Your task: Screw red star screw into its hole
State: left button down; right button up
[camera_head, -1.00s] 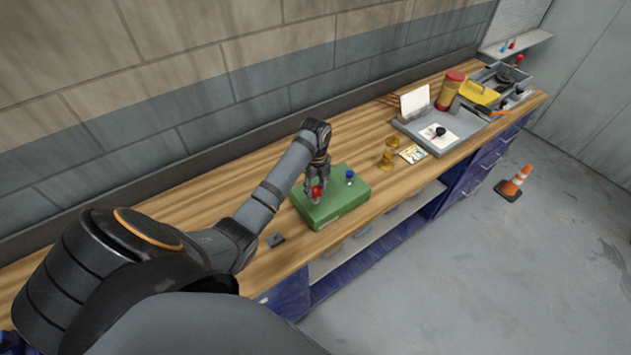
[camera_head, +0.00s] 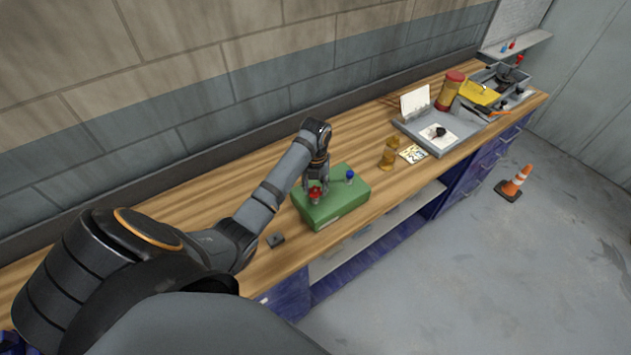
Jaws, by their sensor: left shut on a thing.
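The red star screw (camera_head: 315,195) is at the left part of the top of the green block (camera_head: 342,206), and its red head shows between my fingers. My left gripper (camera_head: 316,188) points down over the block and is shut on the red screw. The hole under the screw is hidden, so I cannot tell how deep the screw sits. A blue-headed screw (camera_head: 350,175) stands upright in the block to the right of my gripper. My right gripper is not in view.
A small dark grey piece (camera_head: 276,240) lies left of the block. Farther right are a grey tray (camera_head: 437,150) and a red-and-yellow container (camera_head: 450,91). An orange cone (camera_head: 514,183) stands on the floor.

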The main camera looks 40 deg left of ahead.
pick_arm(q)
jog(key=c, duration=0.8)
grip_release()
jog(key=shift+c, duration=0.2)
